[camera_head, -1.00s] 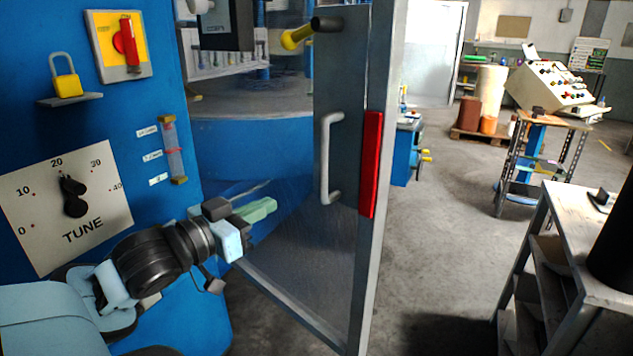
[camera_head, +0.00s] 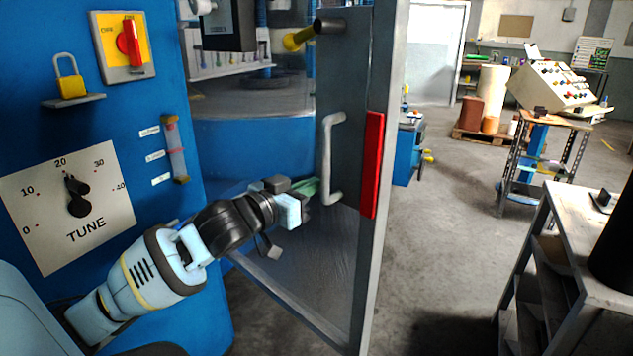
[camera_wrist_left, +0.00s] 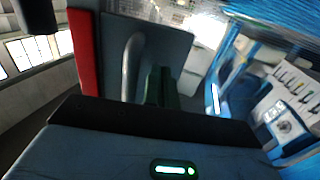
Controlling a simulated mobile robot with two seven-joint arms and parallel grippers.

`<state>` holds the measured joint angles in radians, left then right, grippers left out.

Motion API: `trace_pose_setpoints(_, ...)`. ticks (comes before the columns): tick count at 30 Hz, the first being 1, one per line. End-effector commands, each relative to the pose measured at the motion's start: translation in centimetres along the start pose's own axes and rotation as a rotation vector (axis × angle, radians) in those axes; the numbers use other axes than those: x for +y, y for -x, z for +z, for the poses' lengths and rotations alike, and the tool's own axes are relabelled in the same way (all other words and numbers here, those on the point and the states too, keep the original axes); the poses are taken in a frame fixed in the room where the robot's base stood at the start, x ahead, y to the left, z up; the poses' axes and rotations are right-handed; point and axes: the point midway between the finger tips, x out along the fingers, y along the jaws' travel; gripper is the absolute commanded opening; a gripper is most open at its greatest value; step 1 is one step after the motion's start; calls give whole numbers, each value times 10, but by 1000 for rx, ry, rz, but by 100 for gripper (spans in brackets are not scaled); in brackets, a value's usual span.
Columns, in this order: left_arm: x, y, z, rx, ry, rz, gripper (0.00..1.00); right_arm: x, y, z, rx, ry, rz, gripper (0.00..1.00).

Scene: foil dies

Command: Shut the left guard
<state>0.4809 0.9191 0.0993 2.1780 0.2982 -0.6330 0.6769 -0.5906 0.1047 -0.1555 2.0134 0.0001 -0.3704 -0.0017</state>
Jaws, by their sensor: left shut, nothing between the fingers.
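The left guard (camera_head: 345,60) is a grey-framed door with a clear panel, standing open and swung out from the blue machine. It carries a pale D-shaped handle (camera_head: 326,158) and a red strip (camera_head: 372,165) along its free edge. My left gripper (camera_head: 312,187) has its green fingers shut and empty, just left of the handle's lower part. I cannot tell whether they touch it. In the left wrist view the shut fingers (camera_wrist_left: 163,86) show beside the handle (camera_wrist_left: 131,68), with the red strip (camera_wrist_left: 84,52) further left. My right gripper is not in view.
The blue machine front (camera_head: 120,200) carries a TUNE dial (camera_head: 76,195), a yellow padlock (camera_head: 70,80) on a small shelf, and a red switch (camera_head: 128,43). A grey metal table (camera_head: 590,235) stands at the right. Open floor (camera_head: 450,250) lies between it and the guard.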

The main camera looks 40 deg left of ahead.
Motion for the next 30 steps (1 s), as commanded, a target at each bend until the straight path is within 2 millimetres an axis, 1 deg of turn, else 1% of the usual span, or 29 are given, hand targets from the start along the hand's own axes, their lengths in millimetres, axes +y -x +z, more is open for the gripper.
trace_pose_setpoints(3, -1, -11, -2, 3, 0, -1, 0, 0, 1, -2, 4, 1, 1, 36)
trace_pose_setpoints(8, 0, -20, -1, 2, 0, 0, 0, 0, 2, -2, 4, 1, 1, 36)
trace_pose_setpoints(23, 0, -23, 0, 1, 1, -2, 0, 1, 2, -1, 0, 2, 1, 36)
trace_pose_setpoints(26, 1, -26, 0, 1, 3, -12, 0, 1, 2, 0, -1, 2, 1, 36)
trace_pose_setpoints(30, 3, -34, -1, 4, 4, -46, 0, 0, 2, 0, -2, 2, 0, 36)
